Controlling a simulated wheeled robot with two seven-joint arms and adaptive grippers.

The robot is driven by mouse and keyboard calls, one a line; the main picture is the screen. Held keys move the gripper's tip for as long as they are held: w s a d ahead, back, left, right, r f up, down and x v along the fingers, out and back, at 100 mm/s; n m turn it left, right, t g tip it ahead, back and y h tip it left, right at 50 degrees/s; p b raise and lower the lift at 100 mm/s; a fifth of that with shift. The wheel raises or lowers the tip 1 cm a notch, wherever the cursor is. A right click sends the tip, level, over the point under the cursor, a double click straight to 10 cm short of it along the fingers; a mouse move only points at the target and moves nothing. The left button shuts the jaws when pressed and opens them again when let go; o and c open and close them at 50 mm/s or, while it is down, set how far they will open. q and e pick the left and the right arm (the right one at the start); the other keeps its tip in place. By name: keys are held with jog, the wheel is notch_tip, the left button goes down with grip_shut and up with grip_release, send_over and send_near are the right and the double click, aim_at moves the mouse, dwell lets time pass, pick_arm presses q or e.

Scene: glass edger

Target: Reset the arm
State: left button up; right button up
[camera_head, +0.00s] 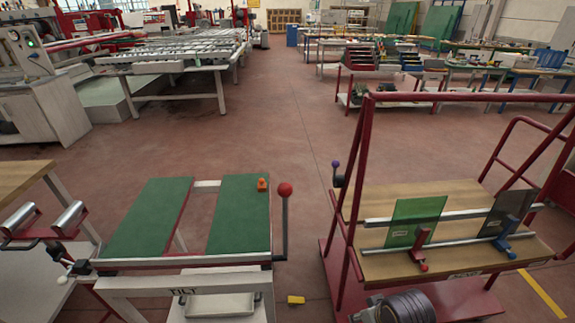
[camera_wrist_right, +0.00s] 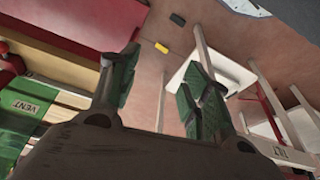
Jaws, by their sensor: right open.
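My right gripper (camera_wrist_right: 162,75) shows in the right wrist view with its two fingers spread apart. Nothing is between them; beyond the gap is the reddish floor. In the head view, a dark rounded part of my right arm shows at the bottom edge, in front of the red cart (camera_head: 462,297). The right fingers cannot be made out there. My left arm and gripper are in neither view. The tilt table (camera_head: 225,258), with green pads and a red-knobbed lever (camera_head: 285,190), stands left of the right arm.
The cart's wooden shelf (camera_head: 462,193) carries a green glass pane (camera_head: 412,212), a dark pane (camera_head: 508,208), a red clamp (camera_head: 421,240) and a blue clamp (camera_head: 503,243). A yellow block (camera_head: 296,300) lies on the floor between table and cart. The central aisle is clear.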

jog(key=s+d+f+g+h+p, duration=0.1)
jog(key=s+d+f, duration=0.1)
jog(key=f, duration=1.3)
jog(key=s+d+f, duration=0.2)
jog(key=f, duration=1.3)
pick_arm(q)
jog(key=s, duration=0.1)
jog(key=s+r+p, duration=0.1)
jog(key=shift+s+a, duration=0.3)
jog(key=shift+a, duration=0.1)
pick_arm(e)
jog(key=s+d+f, duration=0.4)
jog(key=s+f, duration=0.5)
jog(key=s, duration=0.1)
jog(key=s+d+f+g, duration=0.1)
jog(key=s+d+f, duration=0.2)
jog(key=s+f, duration=0.6)
jog(key=shift+s+d+f+h, duration=0.3)
jog(key=shift+s+d+f, duration=0.1)
jog(key=shift+s, duration=0.2)
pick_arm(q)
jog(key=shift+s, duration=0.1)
